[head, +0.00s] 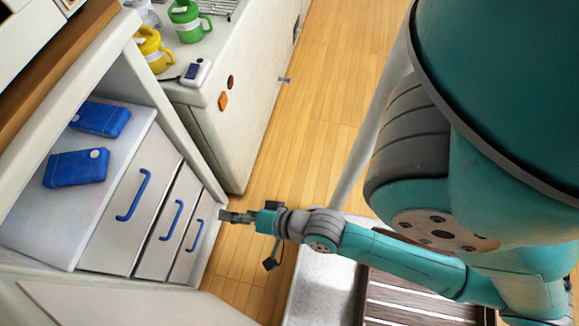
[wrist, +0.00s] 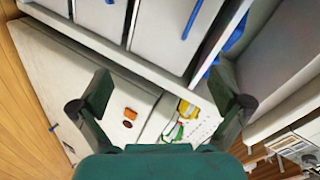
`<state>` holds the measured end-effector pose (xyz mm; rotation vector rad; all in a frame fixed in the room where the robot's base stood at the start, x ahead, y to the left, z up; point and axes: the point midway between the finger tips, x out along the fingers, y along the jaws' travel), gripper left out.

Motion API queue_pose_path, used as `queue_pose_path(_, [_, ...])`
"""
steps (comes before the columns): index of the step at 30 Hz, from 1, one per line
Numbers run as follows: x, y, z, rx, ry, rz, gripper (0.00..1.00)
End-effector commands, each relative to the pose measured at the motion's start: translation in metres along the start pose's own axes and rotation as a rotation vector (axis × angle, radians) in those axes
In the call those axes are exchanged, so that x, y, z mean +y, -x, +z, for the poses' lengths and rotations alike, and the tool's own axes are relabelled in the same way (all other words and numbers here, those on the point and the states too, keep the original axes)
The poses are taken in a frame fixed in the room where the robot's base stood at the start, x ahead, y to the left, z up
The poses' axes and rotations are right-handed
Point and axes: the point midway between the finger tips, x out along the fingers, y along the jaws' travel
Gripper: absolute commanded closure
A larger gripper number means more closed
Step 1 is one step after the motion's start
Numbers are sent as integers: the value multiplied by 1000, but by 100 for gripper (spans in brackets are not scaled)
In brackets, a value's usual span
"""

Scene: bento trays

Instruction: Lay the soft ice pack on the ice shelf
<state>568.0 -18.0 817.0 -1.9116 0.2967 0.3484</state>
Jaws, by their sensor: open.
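Two blue packs lie flat on a pale shelf (head: 35,225) inside the white cabinet at the left of the head view. The nearer pack (head: 75,169) and the farther pack (head: 101,118) each carry a small white round cap or spot. I cannot tell by sight which is soft. My gripper (head: 224,215) is open and empty, out to the right of the shelf, beside the drawer fronts. In the wrist view its two fingers (wrist: 168,100) stand wide apart with nothing between them. Blue patches near the right finger there are too partial to identify.
Drawers with blue handles (head: 133,195) stand beside the shelf. A slanting white cabinet post (head: 175,115) lies between my gripper and the farther counter. Wooden floor (head: 325,90) is open.

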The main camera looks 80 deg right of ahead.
Motion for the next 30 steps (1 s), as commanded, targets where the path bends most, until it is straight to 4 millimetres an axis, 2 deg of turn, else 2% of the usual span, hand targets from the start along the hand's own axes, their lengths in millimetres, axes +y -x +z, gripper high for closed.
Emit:
queue_pose_path(1, [5,18,4,4,104,2,0])
queue_pose_path(9, [4,99,8,43,713,-38,0])
queue_pose_path(15, [-6,143,8,64,1061,-82,0])
queue_pose_path(21, [-12,159,8,77,1201,-104,0])
queue_pose_path(30, [-13,159,8,79,1208,-106,0])
